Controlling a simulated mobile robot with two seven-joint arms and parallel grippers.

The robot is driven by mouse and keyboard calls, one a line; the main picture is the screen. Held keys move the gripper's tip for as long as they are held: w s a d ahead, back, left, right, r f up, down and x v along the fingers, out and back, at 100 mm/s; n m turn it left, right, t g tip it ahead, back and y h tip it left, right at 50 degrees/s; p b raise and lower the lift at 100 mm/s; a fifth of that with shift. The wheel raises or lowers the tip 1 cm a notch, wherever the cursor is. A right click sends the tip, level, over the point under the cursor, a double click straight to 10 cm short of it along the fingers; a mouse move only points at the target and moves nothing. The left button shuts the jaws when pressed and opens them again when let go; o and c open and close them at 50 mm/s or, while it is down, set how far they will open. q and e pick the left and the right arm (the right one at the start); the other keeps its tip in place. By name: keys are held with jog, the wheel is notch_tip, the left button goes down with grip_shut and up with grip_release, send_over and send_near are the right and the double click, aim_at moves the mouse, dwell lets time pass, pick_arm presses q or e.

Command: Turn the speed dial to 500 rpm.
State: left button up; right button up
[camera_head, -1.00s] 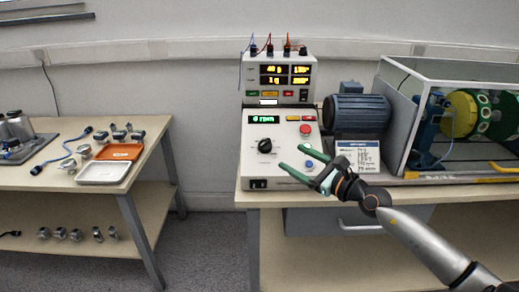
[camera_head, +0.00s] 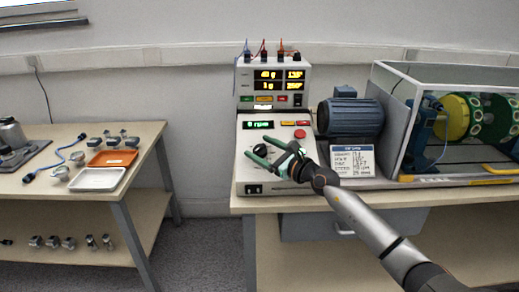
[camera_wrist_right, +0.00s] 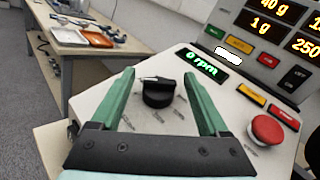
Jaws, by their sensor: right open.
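The speed dial is a black round knob (camera_wrist_right: 159,93) with a white pointer line on the sloped front of the white control box (camera_head: 245,183). In the right wrist view its pointer is toward the left. The green display (camera_wrist_right: 202,62) reads 0 rpm. My right gripper (camera_head: 258,150) is open, with green fingers. In the right wrist view the knob shows between the two fingers (camera_wrist_right: 164,85), with gaps on both sides. The head view shows the knob (camera_head: 257,149) partly hidden by the fingers. My left gripper is not in view.
A red button (camera_wrist_right: 267,129) is close to the right finger. A readout unit (camera_head: 273,84) with cables stands behind the box. A blue motor (camera_head: 350,115) and a glass-walled rig (camera_head: 440,79) stand to the right. A left table (camera_head: 142,140) holds trays and parts.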

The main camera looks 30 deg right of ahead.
jog(key=shift+w+a, duration=0.1)
jog(key=shift+w, duration=0.35)
jog(key=shift+c, duration=0.3)
grip_shut()
